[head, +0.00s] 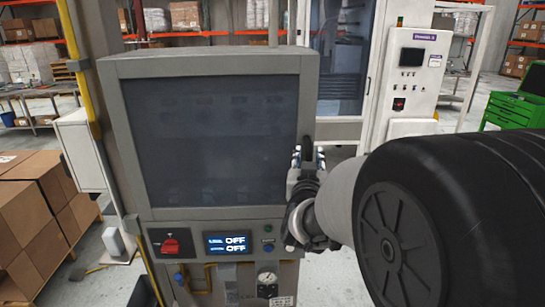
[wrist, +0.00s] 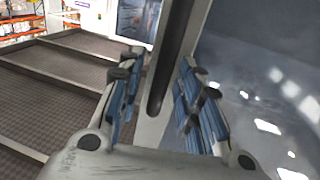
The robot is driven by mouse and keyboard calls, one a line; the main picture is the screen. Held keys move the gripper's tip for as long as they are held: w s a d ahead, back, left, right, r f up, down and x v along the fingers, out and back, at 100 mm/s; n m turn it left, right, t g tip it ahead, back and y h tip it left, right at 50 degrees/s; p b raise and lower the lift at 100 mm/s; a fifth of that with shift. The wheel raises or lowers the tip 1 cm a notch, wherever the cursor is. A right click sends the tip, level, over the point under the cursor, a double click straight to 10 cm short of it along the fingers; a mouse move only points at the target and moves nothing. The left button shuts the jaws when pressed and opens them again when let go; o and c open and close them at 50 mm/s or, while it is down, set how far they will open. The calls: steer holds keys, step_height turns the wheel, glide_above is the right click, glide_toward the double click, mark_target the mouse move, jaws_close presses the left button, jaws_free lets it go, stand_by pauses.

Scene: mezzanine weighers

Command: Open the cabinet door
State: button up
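The cabinet door (head: 215,135) is a grey frame around a large dark window, and it looks shut in the head view. In the wrist view its dark glass (wrist: 255,70) fills the right side. A dark upright handle (head: 308,150) is on the door's right edge. My gripper (head: 306,170) is at this handle, partly hidden by my own arm in the head view. In the wrist view the handle (wrist: 168,60) runs between my two blue-padded fingers (wrist: 160,95). The fingers stand apart on either side of it, with gaps showing; I cannot tell whether either touches it.
Below the door are a red switch (head: 171,243), a display reading OFF (head: 228,243) and a gauge (head: 267,280). Stacked boxes (head: 35,215) stand at the left. A white control cabinet (head: 408,75) and a green tool chest (head: 515,108) stand behind at the right.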

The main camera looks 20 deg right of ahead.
steer(key=shift+c, duration=0.5)
jaws_close()
stand_by(0.3)
